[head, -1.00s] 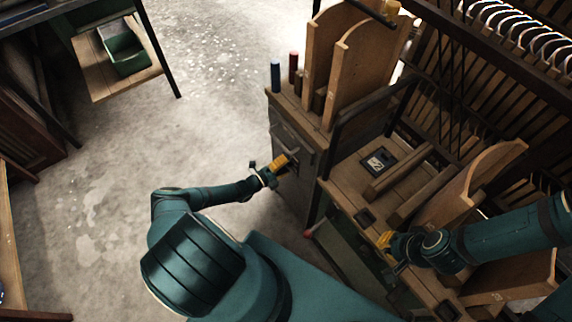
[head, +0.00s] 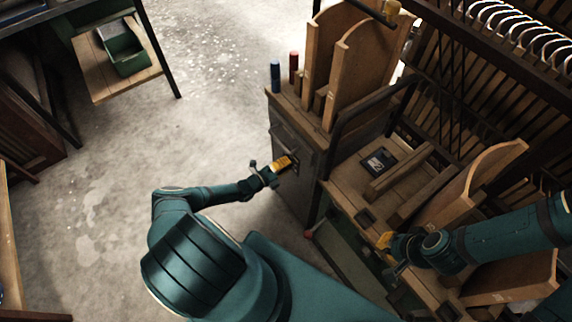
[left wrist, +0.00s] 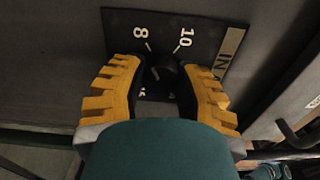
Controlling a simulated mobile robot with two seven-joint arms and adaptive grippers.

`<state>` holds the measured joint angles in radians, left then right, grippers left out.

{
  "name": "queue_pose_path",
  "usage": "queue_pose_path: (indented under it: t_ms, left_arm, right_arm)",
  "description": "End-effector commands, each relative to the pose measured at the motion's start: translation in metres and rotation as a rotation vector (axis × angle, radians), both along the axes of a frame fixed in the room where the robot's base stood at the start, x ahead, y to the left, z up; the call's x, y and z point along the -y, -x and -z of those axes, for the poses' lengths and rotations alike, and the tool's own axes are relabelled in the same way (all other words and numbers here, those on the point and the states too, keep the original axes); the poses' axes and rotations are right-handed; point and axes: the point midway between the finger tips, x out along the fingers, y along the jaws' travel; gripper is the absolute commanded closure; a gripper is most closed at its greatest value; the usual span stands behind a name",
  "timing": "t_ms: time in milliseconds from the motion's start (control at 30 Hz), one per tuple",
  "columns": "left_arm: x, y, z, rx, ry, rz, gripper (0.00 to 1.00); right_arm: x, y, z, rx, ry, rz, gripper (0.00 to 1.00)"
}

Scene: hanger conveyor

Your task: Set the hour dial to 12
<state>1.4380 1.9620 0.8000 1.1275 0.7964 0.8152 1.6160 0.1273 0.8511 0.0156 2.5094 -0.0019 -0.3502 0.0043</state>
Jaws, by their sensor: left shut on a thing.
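In the left wrist view, the hour dial's dark plate (left wrist: 120,28) is on a grey panel, with the marks 8 and 10 in white. My left gripper (left wrist: 166,78) is shut on the dark dial knob (left wrist: 164,73) at the plate's middle. The other marks are mostly hidden by my fingers, and I cannot tell where the knob points. In the head view my left gripper (head: 290,162) is against the front of the grey cabinet (head: 293,185). My right gripper (head: 385,242) is over the front edge of the wooden bench; its jaw opening is unclear.
Blue and red cylinders (head: 275,77) stand on the cabinet top beside upright wooden boards (head: 345,75). The wooden bench (head: 345,180) holds a small dark square item (head: 379,160). A rack with hangers (head: 515,25) is at the upper right. Open floor (head: 130,150) lies left.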

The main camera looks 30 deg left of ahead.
Motion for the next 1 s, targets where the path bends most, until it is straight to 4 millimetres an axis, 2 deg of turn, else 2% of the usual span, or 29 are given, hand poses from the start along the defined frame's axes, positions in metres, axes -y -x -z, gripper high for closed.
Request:
queue_pose_path:
  t_ms: [267, 1000]
  left_arm:
    - [0.0, 0.0, 0.001, 0.073, -0.176, 0.001, 1.0]
    - [0.0, 0.0, 0.0, 0.341, -0.824, 0.001, 1.0]
  right_arm:
    - [0.0, -0.001, 0.005, 0.003, 0.0, 0.001, 1.0]
    - [0.0, -0.002, 0.011, 0.006, 0.001, 0.001, 1.0]
